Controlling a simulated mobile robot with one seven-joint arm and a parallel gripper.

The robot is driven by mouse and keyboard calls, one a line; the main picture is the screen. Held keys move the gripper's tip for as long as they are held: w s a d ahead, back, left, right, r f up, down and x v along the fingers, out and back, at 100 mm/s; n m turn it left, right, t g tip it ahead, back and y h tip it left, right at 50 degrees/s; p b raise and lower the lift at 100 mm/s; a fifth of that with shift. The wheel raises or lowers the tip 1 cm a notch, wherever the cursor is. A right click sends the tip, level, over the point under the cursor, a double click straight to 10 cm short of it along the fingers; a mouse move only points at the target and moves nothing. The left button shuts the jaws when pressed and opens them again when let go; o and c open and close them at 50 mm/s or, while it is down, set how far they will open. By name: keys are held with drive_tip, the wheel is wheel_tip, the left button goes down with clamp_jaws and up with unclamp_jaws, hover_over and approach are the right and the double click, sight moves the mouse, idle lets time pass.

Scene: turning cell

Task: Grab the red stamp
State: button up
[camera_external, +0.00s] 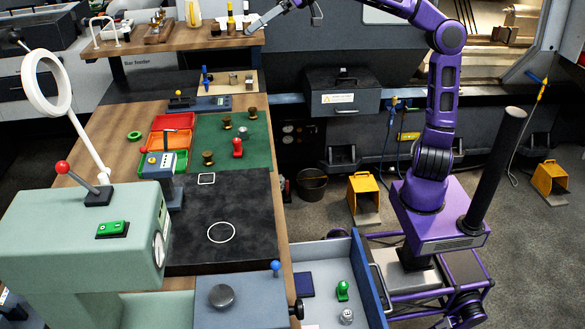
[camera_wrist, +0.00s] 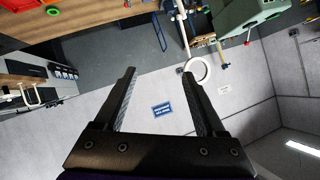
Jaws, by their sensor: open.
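The red stamp (camera_external: 238,148) stands upright on the green mat (camera_external: 260,159) on the workbench in the external view. Brown stamp-like pieces (camera_external: 208,158) and a grey one (camera_external: 243,132) stand near it. My gripper (camera_wrist: 158,72) is open and empty in the wrist view, its two dark fingers wide apart against a pale wall. The red stamp does not show in the wrist view.
Red and green trays (camera_external: 172,122) lie left of the mat, with a grey-blue device (camera_external: 168,163) close by. A black mat (camera_external: 240,205) is mostly bare. A raised shelf (camera_external: 165,42) with bottles stands behind. An open drawer (camera_external: 368,284) holds a green stamp (camera_external: 342,290).

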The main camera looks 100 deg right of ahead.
drive_tip(key=w+a+r+n+t+b, duration=0.1)
drive_tip(key=w+a+r+t, duration=0.15)
drive_tip(key=r, duration=0.45)
drive_tip(key=w+d+f+m+g+h, duration=0.1)
drive_tip(key=d+f+m, duration=0.3)
drive_tip(key=f, duration=0.4)
drive_tip(key=d+f+m+g+h+p, duration=0.1)
drive_tip(key=d+f+m+g, duration=0.15)
drive_tip(key=f, duration=0.55)
drive_tip(key=w+d+f+m+g+h, duration=0.1)
drive_tip(key=d+f+m, duration=0.3)
drive_tip(key=f, duration=0.5)
drive_tip(key=s+d+f+m+y+p, duration=0.1)
drive_tip(key=s+d+f+m, duration=0.1)
drive_tip(key=f+m, duration=0.3)
drive_tip(key=s+d+f+m+p, duration=0.1)
drive_tip(key=s+d+f+m, duration=0.2)
drive_tip(key=f+m, duration=0.25)
drive_tip(key=m+t+p, duration=0.2)
drive_tip(key=m, duration=1)
approach(237, 143)
drive_tip(key=w+f, duration=0.1)
drive_tip(key=w+f+b, duration=0.1)
drive_tip(key=w+f, duration=0.1)
drive_tip(key=shift+w+d+f, duration=0.1)
drive_tip(key=shift+d+f, duration=0.05)
drive_tip(key=shift+d, duration=0.1)
drive_tip(key=shift+x, duration=3.1)
drive_tip(key=shift+d, duration=0.2)
